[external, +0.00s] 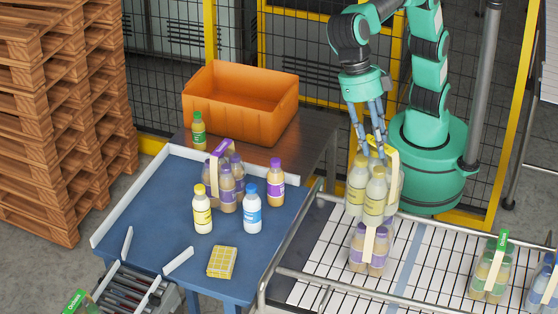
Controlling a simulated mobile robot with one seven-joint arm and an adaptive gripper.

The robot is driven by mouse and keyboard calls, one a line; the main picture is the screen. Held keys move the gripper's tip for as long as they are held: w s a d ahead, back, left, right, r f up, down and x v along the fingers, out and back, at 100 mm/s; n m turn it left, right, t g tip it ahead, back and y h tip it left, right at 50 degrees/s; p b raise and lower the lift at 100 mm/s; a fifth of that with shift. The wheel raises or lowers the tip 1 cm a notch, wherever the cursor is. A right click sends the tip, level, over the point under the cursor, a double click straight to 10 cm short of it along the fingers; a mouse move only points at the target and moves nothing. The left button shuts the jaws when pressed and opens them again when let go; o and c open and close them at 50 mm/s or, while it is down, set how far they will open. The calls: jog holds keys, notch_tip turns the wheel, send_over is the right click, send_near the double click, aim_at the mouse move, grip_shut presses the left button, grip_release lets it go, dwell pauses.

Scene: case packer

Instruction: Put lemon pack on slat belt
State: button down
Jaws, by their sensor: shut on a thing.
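The lemon pack (374,197), pale bottles with yellow labels and a yellow carry strip, hangs in my gripper (370,140). My gripper points down and is shut on the top of the pack; the exact contact of the fingertips is partly hidden. The pack is upright over the left part of the white slat belt (327,248). In the picture it overlaps the upper part of a purple-labelled pack (368,258) on the belt. I cannot tell whether the two packs touch.
More packs stand farther right on the belt, including a green-topped one (490,278). A metal rail (345,283) runs along the belt. The blue table (155,225) holds a purple pack (228,183), loose bottles and a yellow block (222,262). An orange crate (240,100) stands behind.

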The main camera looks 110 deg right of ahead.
jog(key=shift+s+a+n+g+b, duration=0.35)
jog(key=shift+s+a+n, duration=1.2)
jog(key=shift+s, duration=3.3)
jog(key=shift+s+a+n+g+b, duration=0.35)
jog(key=shift+s+a+n, duration=0.5)
jog(key=shift+s+a, duration=2.7)
notch_tip(320, 180, down, 18)
jog(key=s+d, duration=0.2)
jog(key=shift+s+d+f, duration=0.15)
jog(key=shift+d, duration=0.15)
notch_tip(320, 180, down, 6)
jog(key=shift+h, duration=0.3)
jog(key=shift+f, duration=0.2)
jog(key=shift+f+p, duration=0.3)
jog(key=shift+f, duration=1.6)
jog(key=c, duration=1.3)
grip_release()
jog(key=shift+f, duration=0.1)
